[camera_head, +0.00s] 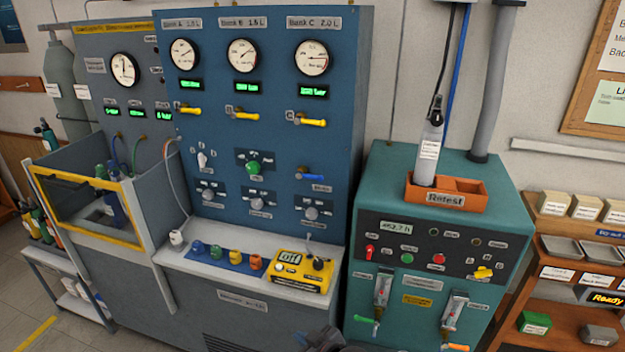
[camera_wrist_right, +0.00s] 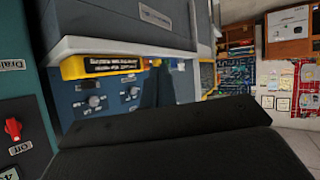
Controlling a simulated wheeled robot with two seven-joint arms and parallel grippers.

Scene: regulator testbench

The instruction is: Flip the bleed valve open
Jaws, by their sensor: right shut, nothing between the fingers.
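A small lever valve with a blue handle (camera_head: 312,177) sits on the right side of the blue panel (camera_head: 270,140), below the Bank C gauge. The label under it is too small to read surely, so I cannot be certain it is the bleed valve. Its handle lies about level, pointing right. My right gripper (camera_head: 325,341) shows only partly at the bottom edge of the head view, low in front of the bench and well apart from that valve. In the right wrist view its dark fingers (camera_wrist_right: 165,125) are shut and empty. My left gripper is not in view.
Yellow lever handles (camera_head: 311,122) sit under the bank gauges. A yellow tester (camera_head: 300,272) and coloured fittings (camera_head: 215,252) stand on the bench ledge. The teal machine (camera_head: 440,205) carries an orange Retest tray (camera_head: 446,197) with a grey cylinder (camera_head: 430,150).

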